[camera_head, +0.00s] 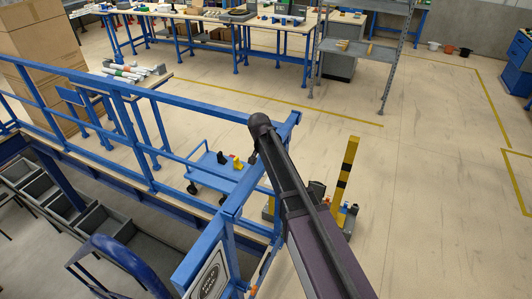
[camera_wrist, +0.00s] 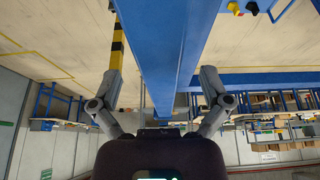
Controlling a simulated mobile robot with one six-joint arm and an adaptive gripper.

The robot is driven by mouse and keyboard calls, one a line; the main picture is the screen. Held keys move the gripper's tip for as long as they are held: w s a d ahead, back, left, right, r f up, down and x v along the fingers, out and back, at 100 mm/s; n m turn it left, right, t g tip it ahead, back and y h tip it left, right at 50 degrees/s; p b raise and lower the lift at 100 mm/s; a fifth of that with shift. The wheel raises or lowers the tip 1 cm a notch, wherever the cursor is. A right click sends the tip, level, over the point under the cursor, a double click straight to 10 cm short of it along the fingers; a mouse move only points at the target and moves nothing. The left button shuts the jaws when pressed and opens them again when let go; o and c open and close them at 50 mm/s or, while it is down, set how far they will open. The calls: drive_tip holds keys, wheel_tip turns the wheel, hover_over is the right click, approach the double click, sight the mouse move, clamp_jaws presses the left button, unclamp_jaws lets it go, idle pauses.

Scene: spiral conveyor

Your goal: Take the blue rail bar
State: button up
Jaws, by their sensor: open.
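The blue rail bar (camera_head: 232,205) is the top bar of a blue railing and slopes from upper right to lower left in the head view. My dark arm crosses over it. In the wrist view a wide blue bar (camera_wrist: 168,45) runs down from the top edge into the space between the two grey fingers. My gripper (camera_wrist: 160,76) is open, with one finger on each side of the bar in the picture. I see no finger touching it, and I cannot tell how deep the bar lies between them. In the head view the fingers are not clearly visible.
A yellow and black post (camera_head: 346,180) stands right of my arm. A blue cart (camera_head: 222,170) is behind the railing. Grey bins (camera_head: 60,212) lie at lower left. Cardboard boxes (camera_head: 35,60) and workbenches (camera_head: 190,15) stand farther back. The floor at right is mostly clear.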

drive_tip(key=shift+b+x, duration=0.65)
drive_tip(key=shift+x, duration=0.35)
drive_tip(key=shift+r, duration=0.1)
clamp_jaws()
